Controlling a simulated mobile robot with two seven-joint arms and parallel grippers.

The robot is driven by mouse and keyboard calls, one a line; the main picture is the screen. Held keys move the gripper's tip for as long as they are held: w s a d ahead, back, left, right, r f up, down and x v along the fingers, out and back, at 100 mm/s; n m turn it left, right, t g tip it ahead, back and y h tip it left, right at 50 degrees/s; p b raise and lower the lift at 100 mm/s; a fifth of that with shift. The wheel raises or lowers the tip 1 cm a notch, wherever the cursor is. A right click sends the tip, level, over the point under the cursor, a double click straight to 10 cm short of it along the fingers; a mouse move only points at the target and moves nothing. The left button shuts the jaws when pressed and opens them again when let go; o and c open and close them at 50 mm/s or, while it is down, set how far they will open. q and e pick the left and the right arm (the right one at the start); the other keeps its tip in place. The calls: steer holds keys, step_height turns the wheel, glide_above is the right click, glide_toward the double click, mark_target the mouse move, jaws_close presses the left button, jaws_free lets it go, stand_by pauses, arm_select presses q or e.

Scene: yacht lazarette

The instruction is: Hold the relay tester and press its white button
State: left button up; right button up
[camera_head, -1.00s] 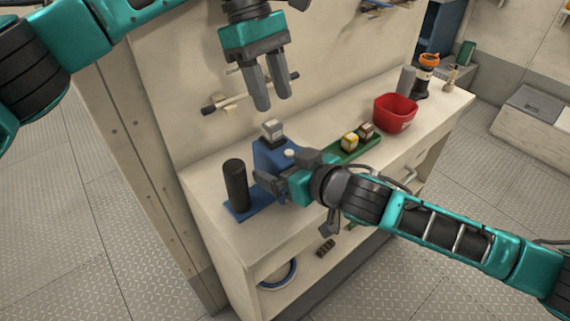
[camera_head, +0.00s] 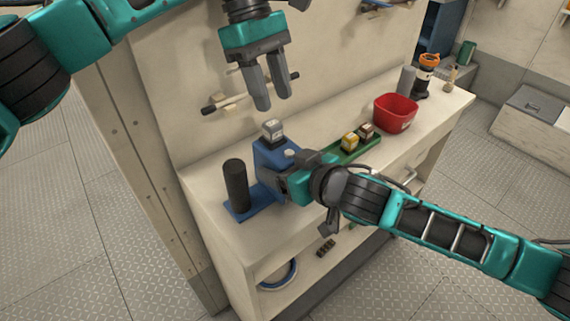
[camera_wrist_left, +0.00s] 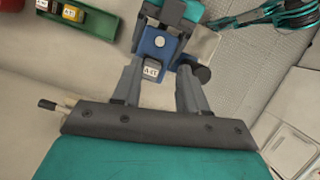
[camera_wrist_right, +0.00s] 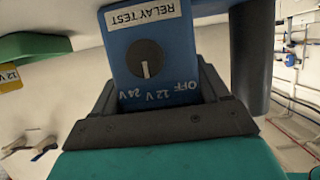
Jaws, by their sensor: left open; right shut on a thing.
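The blue relay tester (camera_head: 266,158) stands upright on the bench, with a dark cylinder (camera_head: 236,185) beside it on its blue base. Its white button (camera_head: 289,153) is on top and also shows in the left wrist view (camera_wrist_left: 159,42). A grey relay block (camera_head: 272,131) labelled 12 V sits on the tester. My right gripper (camera_head: 284,180) is shut on the tester's body; its dial (camera_wrist_right: 145,58) and RELAY TEST label face the right wrist camera. My left gripper (camera_head: 273,102) is open and empty, above the tester and apart from the button.
A green tray (camera_head: 375,147) with a yellow and a brown block lies to the right of the tester. A wall rack (camera_head: 222,106) is behind my left gripper.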

arm_select(q)
steer(key=shift+c, duration=0.4)
jaws_close()
stand_by(1.4)
